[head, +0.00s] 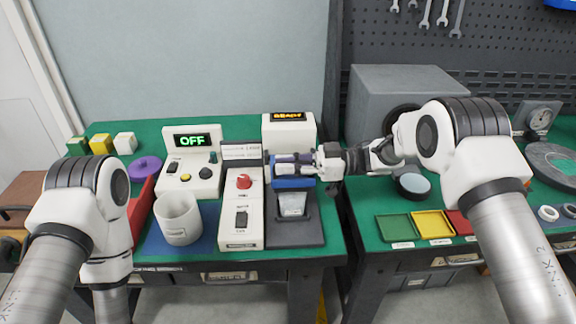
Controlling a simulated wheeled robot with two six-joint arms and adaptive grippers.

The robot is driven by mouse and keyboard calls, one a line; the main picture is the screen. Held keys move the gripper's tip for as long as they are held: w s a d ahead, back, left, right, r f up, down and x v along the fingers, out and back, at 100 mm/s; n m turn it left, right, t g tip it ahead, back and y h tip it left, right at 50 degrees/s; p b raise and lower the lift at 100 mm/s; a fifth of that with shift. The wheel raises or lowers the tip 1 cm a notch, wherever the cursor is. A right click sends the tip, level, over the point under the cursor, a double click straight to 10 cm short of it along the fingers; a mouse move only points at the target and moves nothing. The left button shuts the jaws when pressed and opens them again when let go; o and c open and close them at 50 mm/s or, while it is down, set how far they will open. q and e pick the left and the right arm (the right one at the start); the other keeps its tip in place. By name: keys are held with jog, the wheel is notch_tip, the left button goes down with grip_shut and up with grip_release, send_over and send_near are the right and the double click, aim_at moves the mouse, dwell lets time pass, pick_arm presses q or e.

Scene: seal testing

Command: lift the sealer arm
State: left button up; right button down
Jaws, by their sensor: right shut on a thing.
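The sealer (242,222) is a long white unit with a red knob and a dark rocker switch, on the left table. Its sealer arm (240,152) appears as a grey labelled bar across the back end, raised above the body. My right gripper (278,159) reaches in from the right, with its fingers shut at the right end of this bar. The fingers hide the exact grip. My left arm stands at the lower left; its gripper is out of view.
A dark stand (310,234) with a blue bar (293,183) and a clear pouch (292,205) is right of the sealer. A white mug (178,219) is left of it. Behind are a box reading READY (289,133) and a panel reading OFF (192,165).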

jog(key=shift+w+r+m+p, duration=0.25)
jog(key=shift+r+m+p, duration=0.1)
jog(key=shift+r, duration=0.1)
jog(key=shift+w+r+m+p, duration=0.25)
jog(key=shift+r+m, duration=0.1)
jog(key=shift+r, duration=0.1)
jog(key=shift+w+r+m+p, duration=0.4)
jog(key=shift+w+r+m, duration=0.1)
jog(key=shift+m, duration=0.2)
jog(key=shift+w+r+m, duration=0.35)
jog(key=shift+w+m, duration=0.1)
jog(key=shift+m, duration=0.25)
jog(key=shift+w+r, duration=0.4)
jog(key=shift+w, duration=0.15)
